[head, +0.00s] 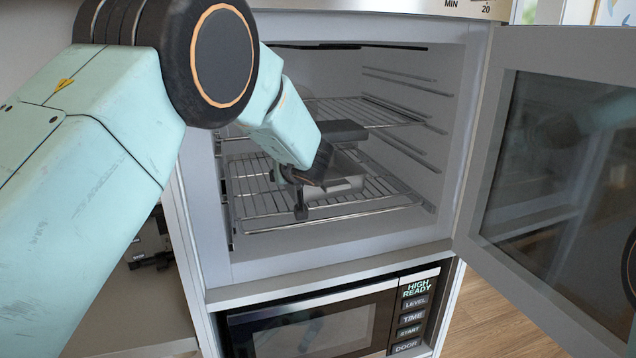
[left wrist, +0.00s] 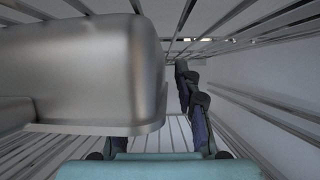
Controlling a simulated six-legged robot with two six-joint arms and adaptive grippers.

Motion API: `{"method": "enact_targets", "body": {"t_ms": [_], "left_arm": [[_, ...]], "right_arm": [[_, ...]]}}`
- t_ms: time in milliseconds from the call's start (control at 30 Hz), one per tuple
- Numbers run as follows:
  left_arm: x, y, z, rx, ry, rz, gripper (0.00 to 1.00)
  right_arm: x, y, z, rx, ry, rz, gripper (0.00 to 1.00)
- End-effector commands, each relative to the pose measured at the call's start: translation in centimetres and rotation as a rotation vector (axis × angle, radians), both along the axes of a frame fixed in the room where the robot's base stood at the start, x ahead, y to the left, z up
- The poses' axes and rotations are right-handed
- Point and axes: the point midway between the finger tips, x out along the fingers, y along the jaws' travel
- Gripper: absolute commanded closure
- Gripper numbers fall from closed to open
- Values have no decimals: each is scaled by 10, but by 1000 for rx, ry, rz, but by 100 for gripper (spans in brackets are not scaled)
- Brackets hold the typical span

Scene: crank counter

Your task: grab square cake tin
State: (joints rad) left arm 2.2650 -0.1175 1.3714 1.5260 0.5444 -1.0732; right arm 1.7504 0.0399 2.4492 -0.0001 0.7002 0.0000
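A grey metal tin (head: 345,182) sits on the lower oven rack, partly hidden behind my left gripper. It fills the left half of the left wrist view (left wrist: 85,70), with its flat rim close to the camera. My left gripper (head: 310,188) is inside the oven at the near left side of this tin. In the head view its dark fingers stand apart. In the left wrist view one finger shows along the tin's right side, and the other is hidden by the tin. I cannot tell whether a finger touches it. My right gripper is not in view.
The oven door (head: 560,150) stands open on the right. A dark block-like thing (head: 342,131) is near the upper rack (head: 385,112). The lower rack (head: 385,195) has bare room in front and right. A microwave (head: 330,322) is below.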

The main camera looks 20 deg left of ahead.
Motion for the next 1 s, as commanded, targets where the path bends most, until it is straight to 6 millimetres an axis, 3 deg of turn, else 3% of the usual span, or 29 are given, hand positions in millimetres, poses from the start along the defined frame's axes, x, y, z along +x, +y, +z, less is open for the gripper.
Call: {"method": "enact_targets", "body": {"t_ms": [167,567,1000], "left_arm": [[-1,-1,1,1,-1,0,68],[0,0,1,1,-1,0,100],[1,1,2,0,-4,0,100]], "right_arm": [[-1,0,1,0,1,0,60],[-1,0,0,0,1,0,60],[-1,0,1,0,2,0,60]]}}
